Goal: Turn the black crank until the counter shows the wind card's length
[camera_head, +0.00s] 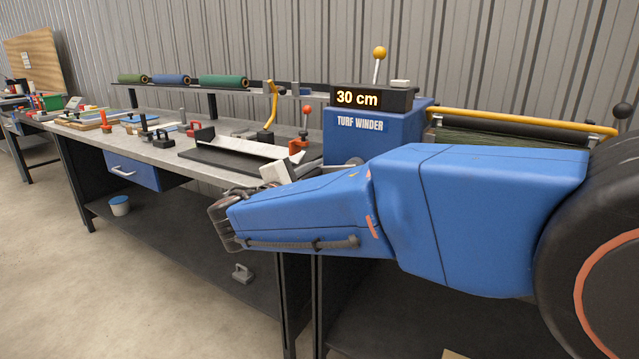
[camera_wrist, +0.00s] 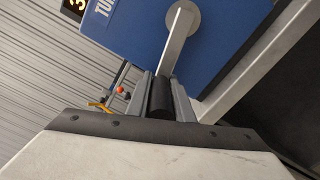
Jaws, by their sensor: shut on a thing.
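The turf winder (camera_head: 365,140) is a blue box at the right end of the bench. Its black counter (camera_head: 388,100) reads 30 cm. In the wrist view, a grey crank arm (camera_wrist: 178,48) runs from a round hub (camera_wrist: 182,18) on the winder's blue side to the black crank handle (camera_wrist: 161,102). My gripper (camera_wrist: 162,90) is shut on that handle, with one grey finger on each side. In the head view my blue arm covers the crank. I cannot make out a wind card with a readable length.
A yellow bar (camera_head: 520,119) and dark green turf lie right of the winder. A yellow-knobbed lever (camera_head: 378,55) stands above the counter. A black tray (camera_head: 235,160), red-knobbed lever (camera_head: 306,115) and several tools occupy the bench. Turf rolls (camera_head: 222,81) rest on the rear shelf.

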